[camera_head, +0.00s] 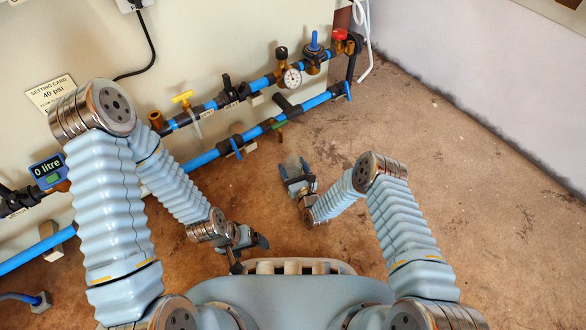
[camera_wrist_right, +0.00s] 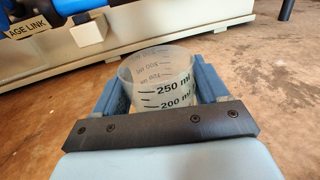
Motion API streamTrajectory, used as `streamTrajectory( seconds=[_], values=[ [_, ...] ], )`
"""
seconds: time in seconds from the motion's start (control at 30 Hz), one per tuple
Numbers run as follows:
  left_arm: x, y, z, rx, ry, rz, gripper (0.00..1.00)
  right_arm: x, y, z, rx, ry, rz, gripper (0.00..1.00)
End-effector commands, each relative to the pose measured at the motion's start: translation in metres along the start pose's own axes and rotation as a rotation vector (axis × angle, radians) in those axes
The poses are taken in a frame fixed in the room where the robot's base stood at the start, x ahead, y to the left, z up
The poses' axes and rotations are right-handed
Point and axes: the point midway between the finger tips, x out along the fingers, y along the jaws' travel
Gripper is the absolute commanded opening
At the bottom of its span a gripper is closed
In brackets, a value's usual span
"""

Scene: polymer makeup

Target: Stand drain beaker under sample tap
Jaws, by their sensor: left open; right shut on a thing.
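The drain beaker (camera_wrist_right: 158,88) is a clear beaker with millilitre marks, upright between the two blue fingers of my right gripper (camera_wrist_right: 160,78) in the right wrist view. In the head view my right gripper (camera_head: 297,177) is shut on the beaker (camera_head: 293,164), low over the floor and in front of the pipes. A tap with a yellow handle (camera_head: 182,97) sits on the upper blue pipe at left, with a pale spout hanging below it. I cannot read a label naming it the sample tap. My left gripper (camera_head: 248,242) is open and empty near my base.
The upper pipe carries a pressure gauge (camera_head: 292,78), a blue-topped fitting (camera_head: 314,48) and a red-topped valve (camera_head: 340,34). A lower blue pipe (camera_head: 240,140) runs in front. A litre meter (camera_head: 48,172) is at left. The brown floor (camera_head: 450,190) at right is clear.

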Motion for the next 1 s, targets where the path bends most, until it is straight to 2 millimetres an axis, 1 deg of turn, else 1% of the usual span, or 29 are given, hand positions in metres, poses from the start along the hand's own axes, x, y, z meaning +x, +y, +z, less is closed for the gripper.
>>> streamTrajectory(
  seconds=[0.27,0.3,0.43,0.67,0.77,0.87,0.97,1.0],
  values=[
    [-0.001,0.000,0.000,0.000,0.000,0.000,0.84,0.000,0.000,-0.002,0.000,0.000,-0.001,0.39],
    [-0.001,0.000,0.000,0.000,0.000,0.000,0.84,0.000,0.000,-0.001,0.000,-0.001,-0.001,0.78],
    [-0.001,0.000,0.000,0.000,0.000,0.000,0.84,0.000,0.000,-0.001,0.000,-0.001,0.000,0.98],
    [-0.001,0.000,0.000,0.000,0.000,0.000,0.84,0.000,0.000,-0.001,0.000,0.000,0.000,0.99],
    [-0.001,0.000,0.000,0.000,0.000,0.000,0.84,0.000,0.000,0.002,-0.001,-0.001,0.001,0.99],
    [-0.005,0.002,0.000,0.000,0.000,0.000,0.84,-0.011,-0.001,0.002,0.000,0.004,-0.001,0.99],
    [-0.010,0.004,0.000,0.001,-0.001,0.000,0.84,-0.032,-0.001,0.003,0.002,0.004,-0.002,0.99],
    [-0.012,0.005,0.000,0.001,-0.002,0.000,0.84,-0.041,-0.001,0.002,0.003,0.006,-0.002,0.99]
  ],
)
